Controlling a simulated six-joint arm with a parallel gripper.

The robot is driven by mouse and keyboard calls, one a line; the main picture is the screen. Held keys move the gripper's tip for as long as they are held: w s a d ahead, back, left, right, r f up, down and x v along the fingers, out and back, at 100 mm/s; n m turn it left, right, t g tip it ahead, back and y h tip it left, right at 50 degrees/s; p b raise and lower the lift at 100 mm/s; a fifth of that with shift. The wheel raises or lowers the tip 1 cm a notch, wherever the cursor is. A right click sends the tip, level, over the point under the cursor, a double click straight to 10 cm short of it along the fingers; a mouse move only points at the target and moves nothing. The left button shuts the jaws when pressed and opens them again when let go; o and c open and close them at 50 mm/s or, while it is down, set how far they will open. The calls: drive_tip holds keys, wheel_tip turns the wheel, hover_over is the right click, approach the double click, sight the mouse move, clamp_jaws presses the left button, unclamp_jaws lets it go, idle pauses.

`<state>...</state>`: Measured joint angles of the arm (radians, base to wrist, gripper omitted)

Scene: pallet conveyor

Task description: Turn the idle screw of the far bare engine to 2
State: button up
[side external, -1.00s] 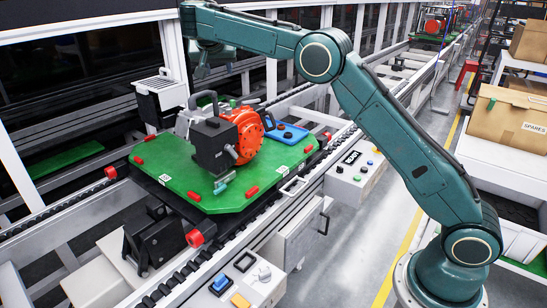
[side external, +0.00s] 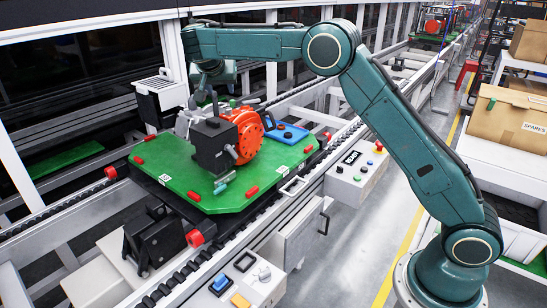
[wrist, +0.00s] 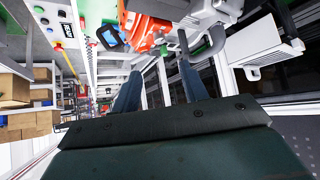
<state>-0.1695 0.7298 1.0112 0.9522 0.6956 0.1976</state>
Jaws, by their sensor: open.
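An engine with an orange round housing (side external: 246,135) and a black block (side external: 212,147) stands on a green pallet (side external: 200,190) on the conveyor. A second orange engine (side external: 432,25) sits far up the line, too small for detail. I cannot make out an idle screw or its scale on either. My gripper (side external: 203,90) is just above and behind the near engine, partly hidden by it. In the wrist view its two fingers (wrist: 160,88) are apart with nothing between them. The orange housing (wrist: 148,35) and a grey curved pipe (wrist: 205,45) show beyond them.
A blue device (side external: 287,134) lies on the pallet beside the engine. A white slotted box (side external: 160,88) stands behind it, near my wrist. Control boxes (side external: 357,172) line the conveyor's near side. Cardboard boxes (side external: 510,120) stand at the right.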

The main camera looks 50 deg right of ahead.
sight(228, 108)
drive_tip(key=x, duration=1.3)
drive_tip(key=shift+w+d+f, duration=0.1)
drive_tip(key=shift+d+f, duration=0.15)
drive_tip(key=shift+f, duration=0.05)
drive_tip(key=shift+c, duration=0.2)
clamp_jaws()
